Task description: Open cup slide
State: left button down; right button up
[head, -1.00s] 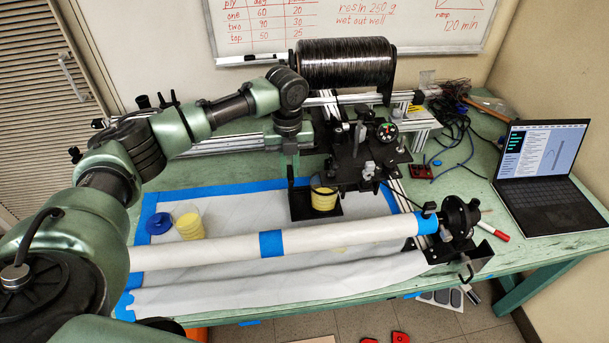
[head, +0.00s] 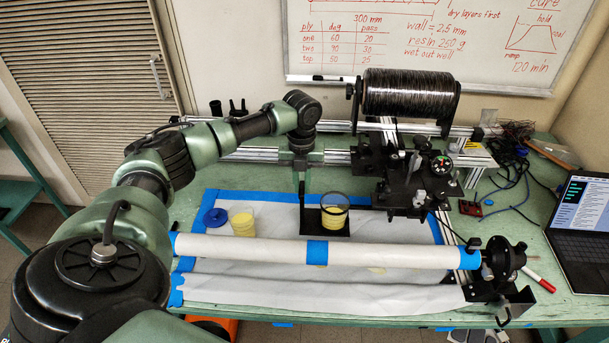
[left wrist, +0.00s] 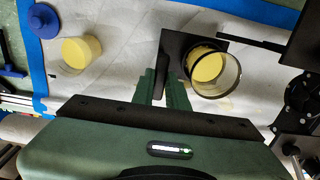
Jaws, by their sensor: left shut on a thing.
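The cup slide is a black tray with an upright plate (head: 313,223), out to the left of the black carriage (head: 405,190). A clear cup with a black rim and yellow resin (head: 335,217) stands upright on the tray. In the left wrist view the tray (left wrist: 178,42) and cup (left wrist: 208,68) lie just beyond my fingers. My left gripper (head: 302,172) comes down from above, shut on the slide's upright plate at the tray's left end. Its green fingers (left wrist: 163,92) also show in the wrist view. My right gripper is not in view.
A white tube (head: 400,253) with blue tape spans the front, close to the tray. A second yellow cup (head: 243,224) and a blue lid (head: 215,218) sit to the left. A laptop (head: 585,225) is at the right. The white sheet between the cups is clear.

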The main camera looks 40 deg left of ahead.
pick_arm(q)
jog(key=c, duration=1.4)
grip_release()
notch_tip(320, 180, up, 7)
jog(key=shift+f+b, duration=0.15)
jog(key=shift+b, duration=0.9)
jog(key=shift+r, duration=0.55)
